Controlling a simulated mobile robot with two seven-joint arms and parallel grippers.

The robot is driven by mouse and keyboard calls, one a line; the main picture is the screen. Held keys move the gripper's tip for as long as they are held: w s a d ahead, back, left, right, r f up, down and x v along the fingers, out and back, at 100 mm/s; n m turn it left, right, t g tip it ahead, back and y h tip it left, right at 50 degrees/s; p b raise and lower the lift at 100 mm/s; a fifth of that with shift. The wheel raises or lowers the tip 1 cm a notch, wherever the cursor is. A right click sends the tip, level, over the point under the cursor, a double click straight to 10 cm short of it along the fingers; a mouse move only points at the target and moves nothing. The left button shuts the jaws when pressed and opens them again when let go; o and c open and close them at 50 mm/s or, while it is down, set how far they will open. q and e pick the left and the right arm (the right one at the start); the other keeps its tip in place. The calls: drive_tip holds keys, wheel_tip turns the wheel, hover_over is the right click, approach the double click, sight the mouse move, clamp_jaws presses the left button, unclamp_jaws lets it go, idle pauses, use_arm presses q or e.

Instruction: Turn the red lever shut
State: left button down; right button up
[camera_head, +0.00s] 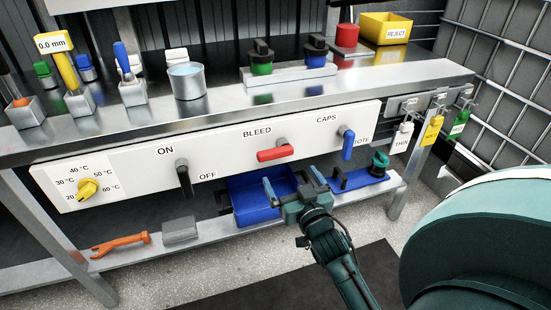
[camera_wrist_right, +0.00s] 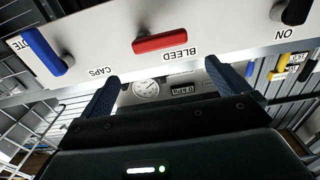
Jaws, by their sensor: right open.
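The red lever (camera_head: 275,154) is on the white panel under the BLEED label. Its handle lies nearly level and points left from its grey pivot. The red lever also shows in the right wrist view (camera_wrist_right: 160,43), upside down, beyond the fingertips. My right gripper (camera_head: 293,181) is below the red lever in the head view, its two blue fingers spread apart with nothing between them. It is apart from the lever. In the right wrist view both fingers (camera_wrist_right: 160,76) show open. My left gripper is not in view.
A black lever (camera_head: 184,178) at ON/OFF and a blue lever (camera_head: 347,142) at CAPS flank the red one. A yellow knob (camera_head: 87,188) is at left. A blue bin (camera_head: 250,187) sits below the panel. Green and blue capped items stand on the bench above.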

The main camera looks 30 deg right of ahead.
sight(277, 153)
drive_tip(key=b+x, duration=0.1)
drive_tip(key=x, duration=1.1)
drive_tip(key=shift+w+a+r, duration=0.1)
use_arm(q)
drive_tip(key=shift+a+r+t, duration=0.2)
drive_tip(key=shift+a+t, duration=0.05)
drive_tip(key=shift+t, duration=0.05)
use_arm(e)
drive_tip(key=shift+c, duration=0.4)
